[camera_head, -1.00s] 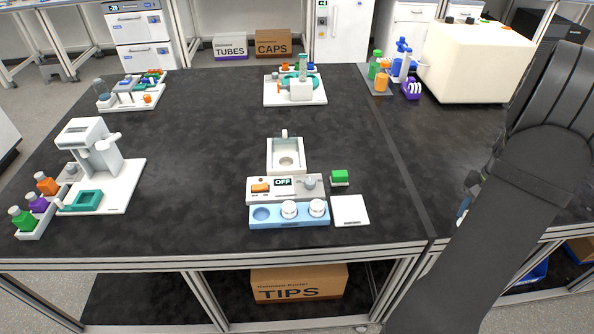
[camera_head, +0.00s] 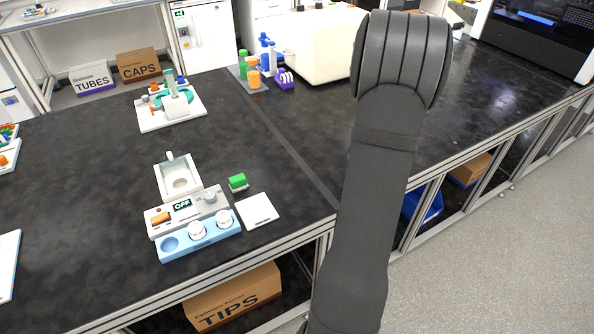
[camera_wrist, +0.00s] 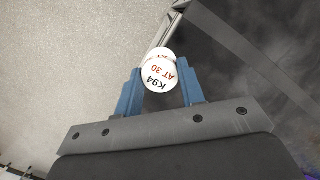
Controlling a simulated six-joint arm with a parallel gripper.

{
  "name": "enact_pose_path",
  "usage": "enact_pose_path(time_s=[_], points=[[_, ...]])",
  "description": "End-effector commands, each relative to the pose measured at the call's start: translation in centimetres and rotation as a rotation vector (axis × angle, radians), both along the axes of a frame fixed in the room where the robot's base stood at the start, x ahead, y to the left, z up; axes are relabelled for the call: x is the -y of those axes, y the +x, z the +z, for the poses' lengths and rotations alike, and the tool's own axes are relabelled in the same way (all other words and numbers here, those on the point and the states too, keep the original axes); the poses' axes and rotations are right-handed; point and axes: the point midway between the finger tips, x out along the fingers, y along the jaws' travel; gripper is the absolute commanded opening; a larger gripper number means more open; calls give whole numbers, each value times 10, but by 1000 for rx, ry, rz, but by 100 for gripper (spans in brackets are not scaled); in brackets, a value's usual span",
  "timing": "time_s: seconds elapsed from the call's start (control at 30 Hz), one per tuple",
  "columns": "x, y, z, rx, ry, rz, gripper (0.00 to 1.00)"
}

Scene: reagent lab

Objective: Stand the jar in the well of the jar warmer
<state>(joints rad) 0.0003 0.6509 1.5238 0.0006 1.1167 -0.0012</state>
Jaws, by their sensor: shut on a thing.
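The jar (camera_wrist: 158,74), with a white lid marked "K94 AT 30", is between the blue fingers of my gripper (camera_wrist: 160,88) in the wrist view. The gripper is shut on it. The floor and the edge of a dark bench show behind the jar. The jar warmer (camera_head: 158,222) stands on the bench at left in the head view. My gripper and the held jar are not visible in the head view.
A blue rack (camera_head: 184,250) in front of the warmer holds two white-lidded jars (camera_head: 197,230) and has an empty left slot. A white device (camera_head: 176,104) with a teal part stands behind.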

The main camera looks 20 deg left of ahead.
Motion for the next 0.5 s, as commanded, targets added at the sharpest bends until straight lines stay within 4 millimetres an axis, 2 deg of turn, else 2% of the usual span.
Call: enact_pose_path(time_s=[0.13,0.23,0.37,0.5], points=[[-8,3,1,1,0,-19,13],[-27,8,2,1,1,-72,13],[-69,16,5,0,0,-191,13],[-122,21,9,1,1,-346,13]])
